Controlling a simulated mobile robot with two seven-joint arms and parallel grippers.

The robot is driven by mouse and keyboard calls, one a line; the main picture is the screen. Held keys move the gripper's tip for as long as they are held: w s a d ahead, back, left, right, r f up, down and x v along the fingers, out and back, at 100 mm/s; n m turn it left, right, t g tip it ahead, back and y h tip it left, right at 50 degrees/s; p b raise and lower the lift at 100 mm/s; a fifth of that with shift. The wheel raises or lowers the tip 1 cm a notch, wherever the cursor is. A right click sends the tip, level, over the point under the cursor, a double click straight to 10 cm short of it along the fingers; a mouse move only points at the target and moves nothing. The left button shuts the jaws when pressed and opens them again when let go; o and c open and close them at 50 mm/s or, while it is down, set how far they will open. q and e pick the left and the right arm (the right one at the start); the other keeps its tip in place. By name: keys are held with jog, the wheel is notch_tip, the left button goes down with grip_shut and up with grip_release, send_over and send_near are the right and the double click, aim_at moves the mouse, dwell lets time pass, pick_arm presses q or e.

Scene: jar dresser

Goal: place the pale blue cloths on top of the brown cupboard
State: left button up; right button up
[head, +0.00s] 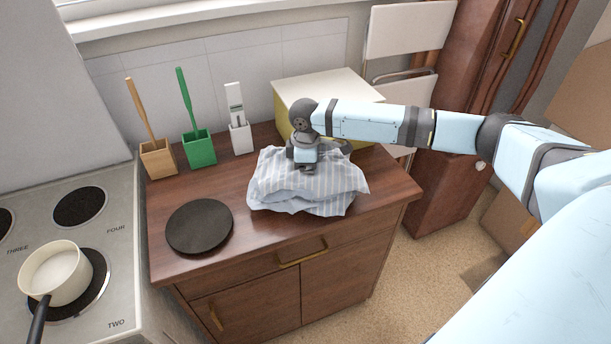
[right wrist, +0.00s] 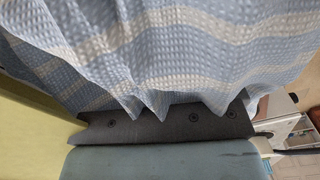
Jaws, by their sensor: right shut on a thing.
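The pale blue striped cloths (head: 318,192) lie in a rumpled, folded pile on top of the brown cupboard (head: 255,247), right of its middle. I cannot tell how many cloths are in the pile. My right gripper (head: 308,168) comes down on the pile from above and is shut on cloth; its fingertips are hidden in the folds. In the right wrist view the cloth (right wrist: 190,50) fills the upper part and hangs close against the gripper. My left gripper is in neither view.
A round dark mat (head: 200,226) lies left of the cloths. Wooden (head: 158,160), green (head: 199,149) and white (head: 240,138) holders stand along the back. A pale yellow box (head: 325,92) is behind the cloths. A stove (head: 115,225) with a saucepan (head: 62,276) adjoins on the left.

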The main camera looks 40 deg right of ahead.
notch_tip(320, 180, down, 3)
dwell(0.3)
jog(key=o, duration=0.9)
jog(key=shift+r, duration=0.1)
notch_tip(320, 180, up, 12)
